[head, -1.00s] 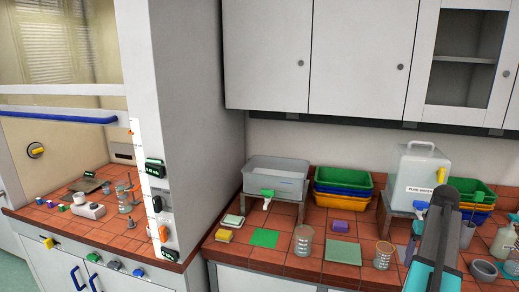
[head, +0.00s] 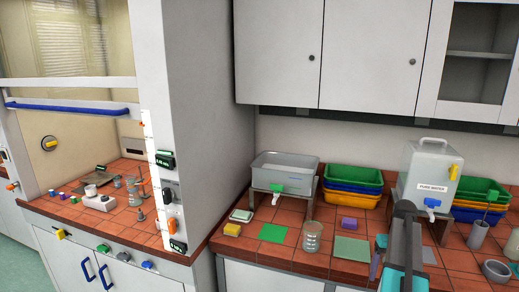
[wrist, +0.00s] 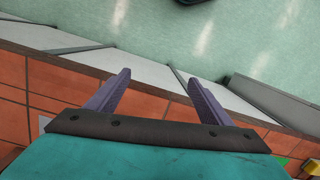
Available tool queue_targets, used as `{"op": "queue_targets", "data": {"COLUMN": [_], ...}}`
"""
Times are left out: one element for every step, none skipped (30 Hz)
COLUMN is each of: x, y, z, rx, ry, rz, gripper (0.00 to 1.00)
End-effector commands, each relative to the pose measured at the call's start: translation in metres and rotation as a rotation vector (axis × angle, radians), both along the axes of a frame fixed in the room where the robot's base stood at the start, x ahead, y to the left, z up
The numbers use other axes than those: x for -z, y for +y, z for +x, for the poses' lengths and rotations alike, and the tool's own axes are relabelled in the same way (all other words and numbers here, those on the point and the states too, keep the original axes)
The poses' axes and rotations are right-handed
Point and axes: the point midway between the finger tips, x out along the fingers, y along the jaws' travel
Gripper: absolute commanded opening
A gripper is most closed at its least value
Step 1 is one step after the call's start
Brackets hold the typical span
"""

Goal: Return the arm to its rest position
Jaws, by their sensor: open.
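My gripper (wrist: 158,78) is open and empty in the wrist view. Its two purple fingers stand apart over the bench's front edge, with pale green floor beyond them. In the head view my arm, with a dark link and teal parts, rises at the lower right in front of the bench. A purple finger-like part (head: 377,258) shows beside it. The arm covers part of the bench top behind it.
A glass beaker (head: 312,237), a green mat (head: 273,233) and a pale green mat (head: 351,248) lie on the red-tiled bench left of my arm. A pure water tank (head: 428,174) stands behind it. The floor (wrist: 240,40) looks mostly clear.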

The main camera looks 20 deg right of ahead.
Motion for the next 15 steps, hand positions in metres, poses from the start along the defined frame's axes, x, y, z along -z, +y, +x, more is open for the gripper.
{"op": "queue_targets", "data": {"x": [0.023, 0.033, 0.047, 0.057, 0.067, 0.08, 0.091, 0.1, 0.113, 0.122, 0.132, 0.145, 0.154, 0.163, 0.175], "y": [0.02, 0.031, 0.045, 0.056, 0.066, 0.08, 0.091, 0.101, 0.115, 0.126, 0.136, 0.15, 0.16, 0.17, 0.183], "z": [0.009, 0.013, 0.017, 0.021, 0.023, 0.027, 0.029, 0.031, 0.033, 0.034, 0.034, 0.035, 0.035, 0.035, 0.034], "rx": [-0.031, -0.046, -0.068, -0.083, -0.098, -0.12, -0.134, -0.149, -0.169, -0.184, -0.197, -0.217, -0.229, -0.244, -0.26], "ry": [0.018, 0.027, 0.039, 0.049, 0.059, 0.071, 0.081, 0.09, 0.102, 0.112, 0.121, 0.133, 0.142, 0.15, 0.163], "rz": [0.018, 0.027, 0.039, 0.047, 0.056, 0.067, 0.075, 0.082, 0.092, 0.098, 0.104, 0.112, 0.117, 0.123, 0.13], "gripper": [0.74, 0.74, 0.74, 0.74, 0.74, 0.74, 0.74, 0.74, 0.74, 0.74, 0.74, 0.74, 0.74, 0.74, 0.74]}}
